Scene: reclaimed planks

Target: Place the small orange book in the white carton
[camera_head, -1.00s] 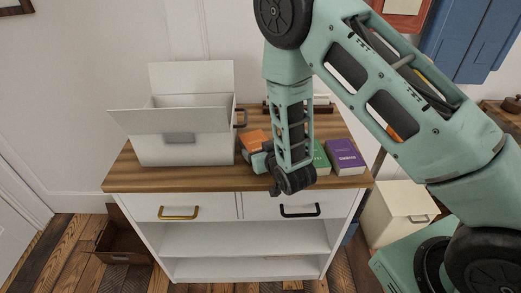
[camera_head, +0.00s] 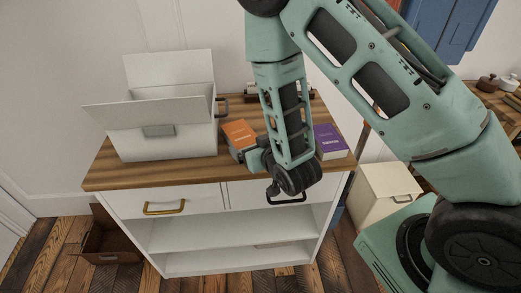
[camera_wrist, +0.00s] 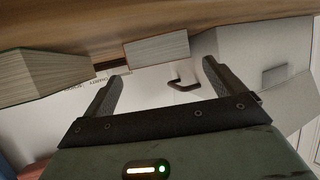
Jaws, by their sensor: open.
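The small orange book (camera_head: 239,136) lies on the wooden cabinet top, just right of the white carton (camera_head: 170,134). The carton stands with its flaps raised. My gripper (camera_head: 257,159) is low at the front edge of the top, close to the book's near end, and partly hidden by my wrist. In the wrist view, my open gripper (camera_wrist: 160,76) has nothing between its fingers. A book's page edge (camera_wrist: 157,48), apparently the orange book's, shows beyond the fingertips, with the carton (camera_wrist: 255,60) to its right.
A purple book (camera_head: 329,142) lies right of my arm. A green-covered book (camera_wrist: 45,78) shows at the left of the wrist view. My arm hides part of the cabinet top (camera_head: 110,176). A dark handle (camera_head: 288,198) sits on the drawer below my gripper.

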